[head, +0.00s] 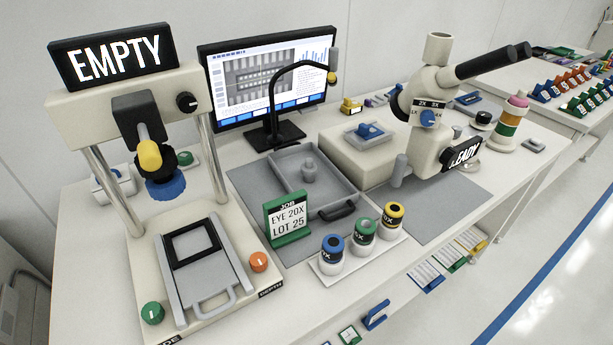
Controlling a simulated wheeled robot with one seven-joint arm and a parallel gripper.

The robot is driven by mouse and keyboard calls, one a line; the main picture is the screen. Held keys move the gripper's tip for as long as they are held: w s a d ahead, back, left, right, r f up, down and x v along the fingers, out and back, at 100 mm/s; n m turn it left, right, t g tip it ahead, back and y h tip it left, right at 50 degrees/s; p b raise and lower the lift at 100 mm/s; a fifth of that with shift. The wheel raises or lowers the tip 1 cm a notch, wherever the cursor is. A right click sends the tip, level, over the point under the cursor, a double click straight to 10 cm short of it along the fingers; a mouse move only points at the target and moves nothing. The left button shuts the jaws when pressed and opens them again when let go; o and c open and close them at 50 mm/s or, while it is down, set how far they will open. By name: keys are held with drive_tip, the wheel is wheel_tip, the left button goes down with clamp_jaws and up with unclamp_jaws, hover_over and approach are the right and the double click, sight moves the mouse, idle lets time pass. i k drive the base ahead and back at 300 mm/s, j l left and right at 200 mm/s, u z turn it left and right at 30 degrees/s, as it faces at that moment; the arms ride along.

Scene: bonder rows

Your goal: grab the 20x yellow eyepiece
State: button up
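The yellow-banded eyepiece (392,218) stands upright at the right end of a row of three on a white tray (376,258). A green-banded eyepiece (364,234) stands in the middle and a blue-banded eyepiece (332,253) at the left. Their magnification labels are only partly readable. A green job card (287,220) reading "EYE 20X LOT 25" stands to the left of the tray. My gripper is not in view.
A bonder (187,265) with an "EMPTY" sign (117,57) stands at left. Behind the eyepieces lie a grey tray (333,211) with a black handle and a monitor (268,80). A microscope (431,100) stands at right. The grey mat (455,207) right of the eyepieces is largely clear.

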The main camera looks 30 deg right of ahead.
sight(393, 212)
drive_tip(key=j+z, duration=0.2)
drive_tip(key=z, duration=1.9)
drive_tip(key=k+j+z, duration=0.25)
drive_tip(key=k+j, duration=0.45)
drive_tip(key=j, duration=0.15)
